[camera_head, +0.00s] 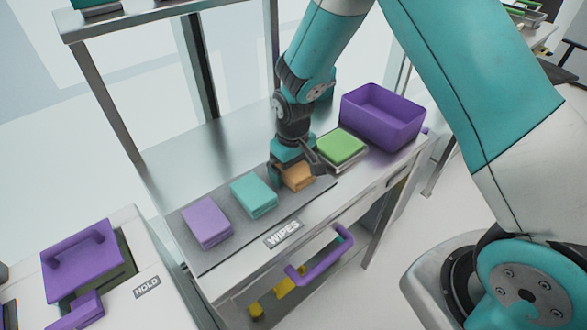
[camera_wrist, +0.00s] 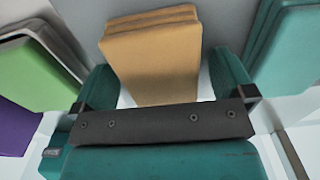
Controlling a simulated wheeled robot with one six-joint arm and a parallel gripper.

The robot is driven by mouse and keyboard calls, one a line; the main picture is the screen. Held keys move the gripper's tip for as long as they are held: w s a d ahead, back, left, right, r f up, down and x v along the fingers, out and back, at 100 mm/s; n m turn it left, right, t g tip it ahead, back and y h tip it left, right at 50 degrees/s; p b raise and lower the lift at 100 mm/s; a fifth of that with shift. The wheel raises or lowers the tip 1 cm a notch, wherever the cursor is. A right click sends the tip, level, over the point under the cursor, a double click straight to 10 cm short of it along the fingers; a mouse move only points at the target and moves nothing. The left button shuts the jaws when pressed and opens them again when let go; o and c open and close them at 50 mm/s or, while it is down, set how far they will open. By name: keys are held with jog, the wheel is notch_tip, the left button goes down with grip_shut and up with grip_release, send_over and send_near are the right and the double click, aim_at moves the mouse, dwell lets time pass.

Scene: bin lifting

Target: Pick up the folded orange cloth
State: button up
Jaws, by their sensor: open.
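The folded orange cloth (camera_head: 297,177) lies on the grey mat at the right end of a row of cloths. My gripper (camera_head: 292,172) is above it and covers part of it in the head view. In the wrist view the orange cloth (camera_wrist: 155,55) shows as a folded stack between my two teal fingers. My gripper (camera_wrist: 162,85) is open, one finger on each side of the cloth. I cannot tell whether either finger touches it.
A teal cloth (camera_head: 253,196) and a purple cloth (camera_head: 206,222) lie to the left on the mat (camera_head: 215,263). A green cloth (camera_head: 341,146) on a tray and a purple bin (camera_head: 384,132) stand to the right. A "WIPES" label (camera_head: 284,234) marks the front edge.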

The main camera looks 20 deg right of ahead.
jog(key=c, duration=1)
jog(key=shift+o, duration=0.2)
jog(key=shift+r, duration=0.1)
notch_tip(320, 180, up, 20)
jog(key=b, duration=0.2)
